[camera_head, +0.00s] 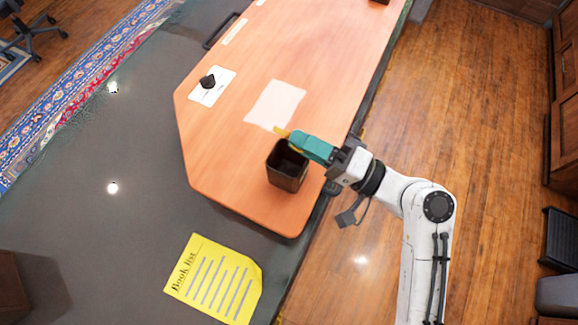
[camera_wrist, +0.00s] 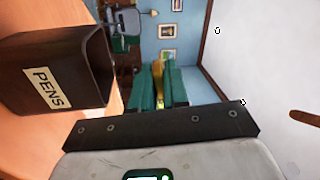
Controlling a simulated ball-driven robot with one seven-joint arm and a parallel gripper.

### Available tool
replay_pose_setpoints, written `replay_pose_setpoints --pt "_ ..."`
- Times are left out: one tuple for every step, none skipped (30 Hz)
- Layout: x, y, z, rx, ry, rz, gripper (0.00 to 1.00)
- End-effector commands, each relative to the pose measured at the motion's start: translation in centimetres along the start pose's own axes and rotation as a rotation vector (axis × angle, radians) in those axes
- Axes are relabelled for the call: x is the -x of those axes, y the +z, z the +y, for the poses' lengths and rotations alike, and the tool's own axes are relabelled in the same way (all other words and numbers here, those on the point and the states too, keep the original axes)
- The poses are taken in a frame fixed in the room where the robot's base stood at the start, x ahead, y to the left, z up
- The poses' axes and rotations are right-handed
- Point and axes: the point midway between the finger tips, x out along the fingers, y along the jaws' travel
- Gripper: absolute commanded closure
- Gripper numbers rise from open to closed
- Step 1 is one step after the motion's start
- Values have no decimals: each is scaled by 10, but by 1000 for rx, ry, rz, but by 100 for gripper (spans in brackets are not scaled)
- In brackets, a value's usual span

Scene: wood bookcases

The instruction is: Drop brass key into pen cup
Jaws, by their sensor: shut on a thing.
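The brass key (camera_head: 282,132) sticks out past the tips of my gripper (camera_head: 303,142) in the head view. In the wrist view the key (camera_wrist: 158,82) shows as a yellow strip between the two green fingers of my gripper (camera_wrist: 159,85). My gripper is shut on it. The dark brown pen cup (camera_head: 286,172) stands upright on the wooden desk top, open at the top. The cup (camera_wrist: 60,70), with a "PENS" label, is at the left of the wrist view. In the head view the gripper lies by the cup's far upper rim; the key appears beyond the opening.
The orange wooden desk top (camera_head: 225,160) also bears a pale sheet (camera_head: 275,105) and a white card with a small black object (camera_head: 208,82). A yellow "Book list" sheet (camera_head: 213,280) lies on the dark surface in front. Wood floor is at right.

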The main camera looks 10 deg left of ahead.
Motion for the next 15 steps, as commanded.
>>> replay_pose_setpoints --pt "0 0 0 0 0 0 100" --pt "0 0 0 0 0 0 100" --pt "0 0 0 0 0 0 84" --pt "0 0 0 0 0 0 82" --pt "0 0 0 0 0 0 79" --pt "0 0 -1 0 0 0 75" --pt "0 0 -1 0 0 0 72" --pt "0 0 0 0 0 0 69" --pt "0 0 0 0 0 0 65" --pt "0 0 0 0 0 0 62" --pt "0 0 0 -1 0 0 60" --pt "0 0 -1 0 0 0 56" --pt "0 0 -1 0 0 0 56" --pt "0 0 0 0 0 0 56" --pt "0 0 0 -1 0 0 56"
